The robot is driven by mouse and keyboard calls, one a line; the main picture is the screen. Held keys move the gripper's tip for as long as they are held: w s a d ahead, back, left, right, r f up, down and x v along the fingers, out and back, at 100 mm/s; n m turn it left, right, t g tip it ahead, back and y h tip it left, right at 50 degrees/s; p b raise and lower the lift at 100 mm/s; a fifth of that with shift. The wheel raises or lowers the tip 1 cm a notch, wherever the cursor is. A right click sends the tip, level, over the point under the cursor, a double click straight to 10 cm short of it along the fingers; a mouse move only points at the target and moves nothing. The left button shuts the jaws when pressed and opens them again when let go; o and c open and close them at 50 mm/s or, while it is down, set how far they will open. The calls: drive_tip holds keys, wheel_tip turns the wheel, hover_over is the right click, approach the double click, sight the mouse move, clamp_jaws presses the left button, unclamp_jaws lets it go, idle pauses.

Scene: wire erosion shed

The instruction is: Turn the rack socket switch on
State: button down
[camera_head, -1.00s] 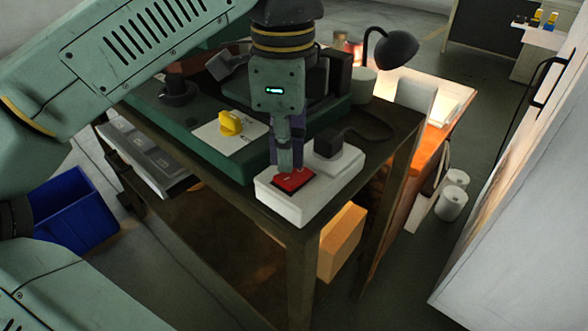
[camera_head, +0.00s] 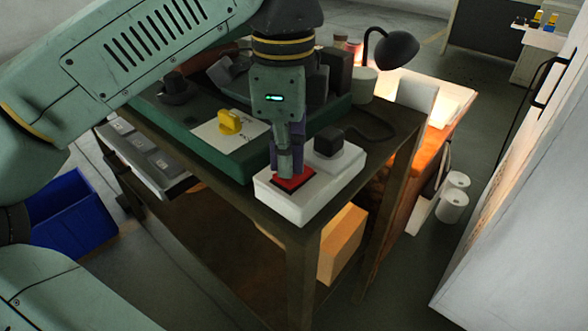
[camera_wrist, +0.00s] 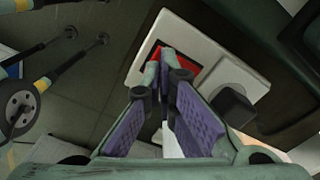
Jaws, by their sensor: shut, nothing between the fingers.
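The rack socket is a white block (camera_head: 318,205) on the near corner of the dark rack top. Its switch is a red rocker (camera_head: 297,181) in the block's left part. A dark plug (camera_head: 329,142) with a cable sits in the right part. My gripper (camera_head: 287,172) points down with shut, empty fingers, its tips at the red rocker. In the wrist view the fingertips (camera_wrist: 167,55) overlap the red rocker (camera_wrist: 153,68) and hide part of it. I cannot tell how hard they touch or which way the rocker is tipped.
A green unit with a yellow knob (camera_head: 230,122) stands just behind and left of the socket. A black lamp (camera_head: 392,48) is farther back. A blue bin (camera_head: 72,212) is on the floor at left. A white panel (camera_head: 520,220) stands at right.

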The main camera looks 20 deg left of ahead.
drive_tip(key=shift+f+b, duration=0.3)
drive_tip(key=shift+f, duration=0.15)
drive_tip(key=shift+r, duration=0.1)
drive_tip(key=shift+r+p, duration=2.55)
drive_tip(key=shift+r, duration=1.05)
